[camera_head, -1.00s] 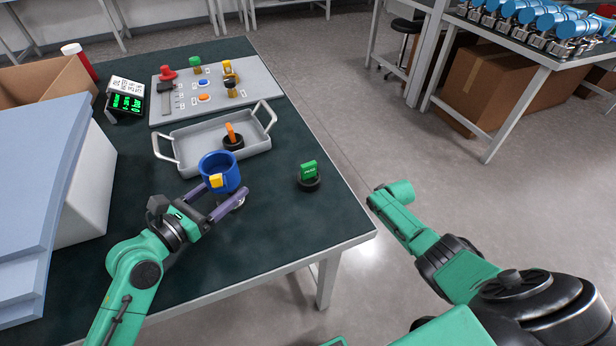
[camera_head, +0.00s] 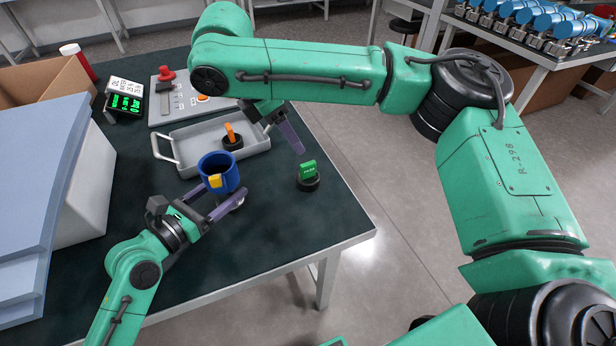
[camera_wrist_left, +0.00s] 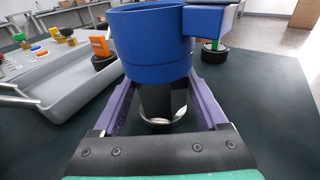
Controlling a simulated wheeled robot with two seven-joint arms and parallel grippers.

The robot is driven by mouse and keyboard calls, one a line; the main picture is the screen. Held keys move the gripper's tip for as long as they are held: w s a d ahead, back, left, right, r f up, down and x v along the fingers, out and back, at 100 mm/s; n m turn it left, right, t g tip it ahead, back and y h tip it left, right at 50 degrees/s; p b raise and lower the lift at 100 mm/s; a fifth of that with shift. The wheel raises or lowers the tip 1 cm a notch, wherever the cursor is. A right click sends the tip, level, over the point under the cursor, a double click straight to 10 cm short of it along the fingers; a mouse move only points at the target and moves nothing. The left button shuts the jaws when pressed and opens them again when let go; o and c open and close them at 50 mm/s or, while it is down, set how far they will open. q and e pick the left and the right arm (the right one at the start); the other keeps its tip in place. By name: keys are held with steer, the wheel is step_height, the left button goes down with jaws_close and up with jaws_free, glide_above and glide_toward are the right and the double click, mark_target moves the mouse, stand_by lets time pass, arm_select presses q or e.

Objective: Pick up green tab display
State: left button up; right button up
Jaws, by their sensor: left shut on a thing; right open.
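The green tab display (camera_head: 307,170) is a green tab upright on a round black base, standing on the dark table near its right edge. It also shows behind the blue housing in the left wrist view (camera_wrist_left: 214,52). My right gripper (camera_head: 287,138) is open and empty, above the table just behind and left of the tab; one finger is clearly seen, the other is partly hidden. My left gripper (camera_head: 226,200) is shut on a blue cup-shaped housing (camera_head: 218,172) with a yellow part and a shiny metal lower end, also in the left wrist view (camera_wrist_left: 150,42).
A grey tray (camera_head: 186,143) holds an orange tab on a black base (camera_head: 231,136). Behind it lies a grey panel (camera_head: 160,118) with a red knob, partly covered by my right arm. A lit display (camera_head: 125,102), a cardboard box and blue-white stack stand left. The front right table is clear.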

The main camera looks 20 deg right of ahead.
mark_target(307, 164)
steer(key=x, duration=1)
steer(key=shift+s+f, duration=0.25)
steer(key=shift+f, duration=0.1)
jaws_close()
